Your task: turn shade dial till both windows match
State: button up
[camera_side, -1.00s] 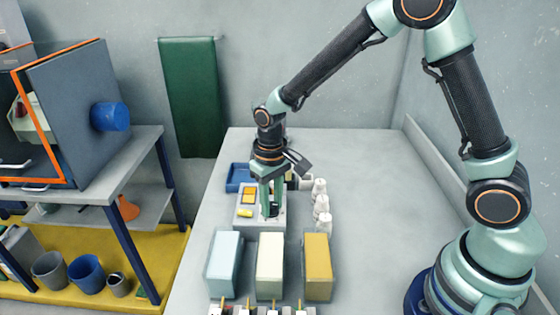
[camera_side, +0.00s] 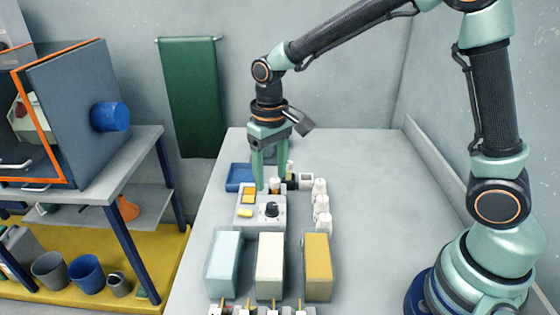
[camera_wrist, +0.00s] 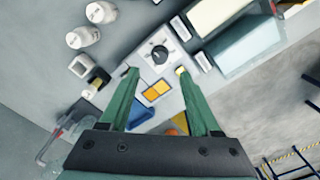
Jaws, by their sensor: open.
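The shade dial (camera_side: 271,210) is a black knob with a light pointer mark on a pale panel (camera_side: 262,222). It also shows in the wrist view (camera_wrist: 159,54). Two small yellow-orange windows (camera_side: 248,194) sit side by side on the panel, also in the wrist view (camera_wrist: 157,91). Their shades look close; I cannot tell whether they match exactly. My gripper (camera_side: 270,185) is open and empty, with its green fingers above the panel and behind the dial, apart from it. In the wrist view its fingertips (camera_wrist: 157,71) straddle the area between dial and windows.
A yellow button-like piece (camera_side: 245,212) is on the panel. White bottles (camera_side: 321,205) stand to the right, and a blue tray (camera_side: 240,174) lies behind left. Pale blue (camera_side: 224,262), cream (camera_side: 270,268) and yellow (camera_side: 317,268) blocks stand in front. The bench is clear at right.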

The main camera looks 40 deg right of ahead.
notch_tip(320, 180, up, 4)
jog(key=shift+f, duration=0.1)
dwell(0.4)
jog(key=s+d+r+t, duration=0.5)
jog(key=s+d+r, duration=0.2)
jog(key=s, duration=0.4)
jog(key=shift+s+d+t, duration=0.3)
jog(key=shift+s+d, duration=0.05)
jog(key=shift+d, duration=0.35)
